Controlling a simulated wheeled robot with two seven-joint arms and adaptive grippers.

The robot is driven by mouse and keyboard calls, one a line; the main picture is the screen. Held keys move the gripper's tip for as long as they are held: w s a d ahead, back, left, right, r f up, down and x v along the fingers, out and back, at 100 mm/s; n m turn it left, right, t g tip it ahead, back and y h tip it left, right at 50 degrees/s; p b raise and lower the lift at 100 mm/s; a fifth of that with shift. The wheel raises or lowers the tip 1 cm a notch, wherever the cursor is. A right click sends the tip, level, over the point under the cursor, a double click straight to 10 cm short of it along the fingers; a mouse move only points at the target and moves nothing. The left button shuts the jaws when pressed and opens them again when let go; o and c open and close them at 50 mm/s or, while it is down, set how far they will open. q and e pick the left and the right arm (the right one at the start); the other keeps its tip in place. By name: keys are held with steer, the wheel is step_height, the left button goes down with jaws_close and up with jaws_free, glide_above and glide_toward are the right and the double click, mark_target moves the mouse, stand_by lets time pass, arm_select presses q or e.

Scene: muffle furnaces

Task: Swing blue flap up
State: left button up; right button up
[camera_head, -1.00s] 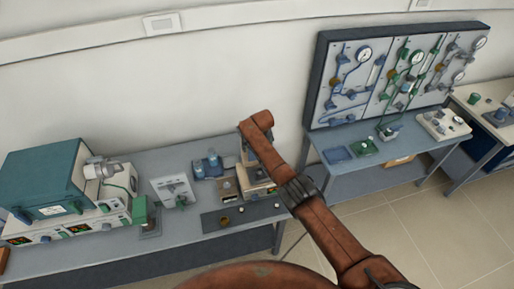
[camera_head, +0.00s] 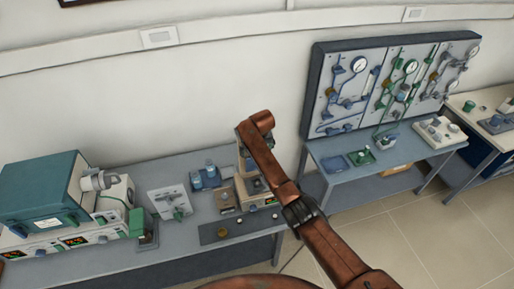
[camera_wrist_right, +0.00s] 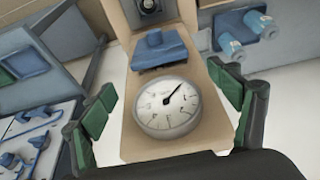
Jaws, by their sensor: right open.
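The blue flap (camera_wrist_right: 160,51) lies across a beige upright panel (camera_wrist_right: 190,72) in the right wrist view, just above a round white dial gauge (camera_wrist_right: 165,107). It looks lowered, with a small raised blue part on top. My right gripper (camera_wrist_right: 165,87) is open and empty. Its green-padded fingers stand left and right of the panel, with the gauge and flap between them in the picture; no contact with the flap shows. In the head view my right arm reaches over the bench and hides part of a beige device; the gripper and flap cannot be made out there. My left gripper is out of view.
Blue cylinders (camera_wrist_right: 245,35) stand right of the panel in the wrist view. On the bench (camera_head: 190,240), a teal furnace (camera_head: 42,190) and a white panel with a green lever (camera_head: 172,200) stand to the left. A gauge board (camera_head: 393,85) stands on the right table.

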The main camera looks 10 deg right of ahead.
steer(key=shift+v, duration=2.05)
